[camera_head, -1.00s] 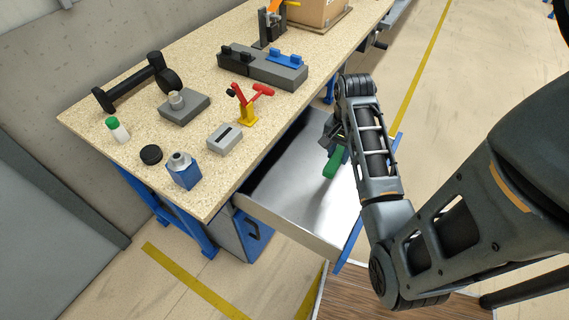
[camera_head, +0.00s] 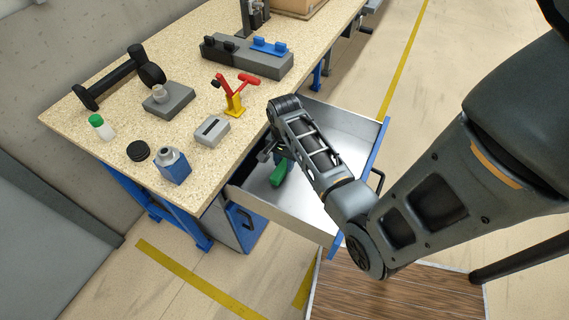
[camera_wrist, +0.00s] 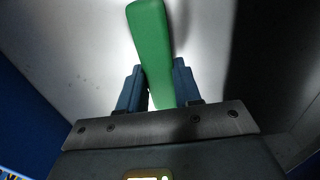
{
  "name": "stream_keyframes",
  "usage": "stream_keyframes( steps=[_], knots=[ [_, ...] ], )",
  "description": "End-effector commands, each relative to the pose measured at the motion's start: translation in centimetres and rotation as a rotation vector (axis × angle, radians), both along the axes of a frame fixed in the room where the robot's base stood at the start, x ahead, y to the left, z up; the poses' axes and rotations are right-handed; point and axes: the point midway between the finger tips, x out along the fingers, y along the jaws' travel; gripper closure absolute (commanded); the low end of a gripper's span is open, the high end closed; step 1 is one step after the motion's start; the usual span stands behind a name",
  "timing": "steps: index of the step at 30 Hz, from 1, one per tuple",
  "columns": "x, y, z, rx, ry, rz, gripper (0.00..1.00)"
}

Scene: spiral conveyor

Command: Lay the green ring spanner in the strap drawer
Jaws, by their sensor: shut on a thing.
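The green ring spanner shows as a green bar in the head view (camera_head: 280,173) and in the wrist view (camera_wrist: 150,45). In the head view my arm hides most of the gripper. The open drawer (camera_head: 350,124) has a bare, shiny metal floor and a blue front. The spanner is over the drawer's left part. I cannot tell whether it touches the floor. No strap shows on the drawer.
The workbench (camera_head: 190,75) stands beside the drawer. The drawer's right part looks empty.

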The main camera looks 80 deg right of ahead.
Motion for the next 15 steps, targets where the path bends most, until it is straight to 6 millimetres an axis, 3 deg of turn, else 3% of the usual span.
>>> stream_keyframes(
  steps=[4,15],
  knots=[
    [0.0,0.0,-1.5,0.0,0.0,0.001,1.0],
    [0.0,0.0,-2.0,0.0,-0.001,0.001,1.0]
  ],
)
